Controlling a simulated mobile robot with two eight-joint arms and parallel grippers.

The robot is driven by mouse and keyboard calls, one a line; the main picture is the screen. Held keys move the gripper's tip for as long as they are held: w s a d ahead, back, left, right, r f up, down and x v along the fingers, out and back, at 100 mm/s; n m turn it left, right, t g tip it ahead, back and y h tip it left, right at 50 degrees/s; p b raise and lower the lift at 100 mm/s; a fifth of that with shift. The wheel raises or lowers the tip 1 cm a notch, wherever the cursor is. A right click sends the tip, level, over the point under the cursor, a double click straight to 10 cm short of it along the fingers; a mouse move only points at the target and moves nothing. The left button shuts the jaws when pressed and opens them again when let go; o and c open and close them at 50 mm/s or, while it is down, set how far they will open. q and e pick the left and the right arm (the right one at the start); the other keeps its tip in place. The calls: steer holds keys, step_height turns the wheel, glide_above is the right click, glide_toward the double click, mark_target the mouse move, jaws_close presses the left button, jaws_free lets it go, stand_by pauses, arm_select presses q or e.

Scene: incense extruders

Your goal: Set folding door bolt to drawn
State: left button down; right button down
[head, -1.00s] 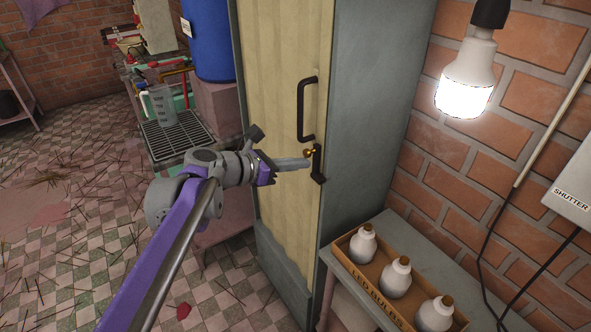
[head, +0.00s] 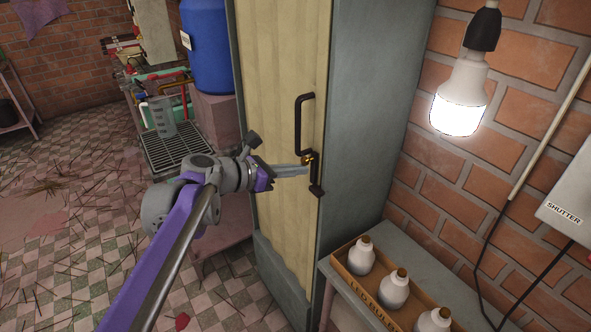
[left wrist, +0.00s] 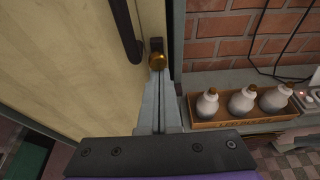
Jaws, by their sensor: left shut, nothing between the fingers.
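The folding door (head: 278,120) is a pale cream ribbed panel in a grey frame, with a long black handle (head: 299,120). Below the handle sits the small bolt (head: 315,174), a black upright piece with a brass knob (head: 308,158). My left gripper (head: 306,171) is shut and empty, its fingertips at the bolt, just below the brass knob. In the left wrist view the shut fingers (left wrist: 159,76) point up at the brass knob (left wrist: 158,60), close to it; I cannot tell whether they touch. My right gripper is not in view.
A box of white LED bulbs (head: 351,274) stands on a grey table (head: 416,243) right of the door. A lit bulb (head: 460,98) hangs at the right by the brick wall. A blue barrel (head: 207,45) stands left of the door.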

mark_target(312, 183)
arm_select(q)
step_height(312, 183, down, 5)
steer(key=shift+d+r+b, duration=0.1)
steer(key=shift+r+b, duration=0.1)
steer(key=shift+b, duration=1.05)
steer(key=v, duration=1)
steer(key=s+f+m+g+y+p, duration=0.3)
steer(key=s+f+m+y+p, duration=0.45)
steer(key=s+m, duration=0.6)
steer(key=s+a+f+m+y+p, duration=0.1)
steer(key=s+a+f+m+y, duration=0.3)
steer(key=s+a+f+m, duration=0.4)
steer(key=s+f+m, duration=0.1)
steer(key=s+m, duration=0.2)
steer(key=shift+s+m, duration=0.3)
steer(key=shift+m, duration=0.05)
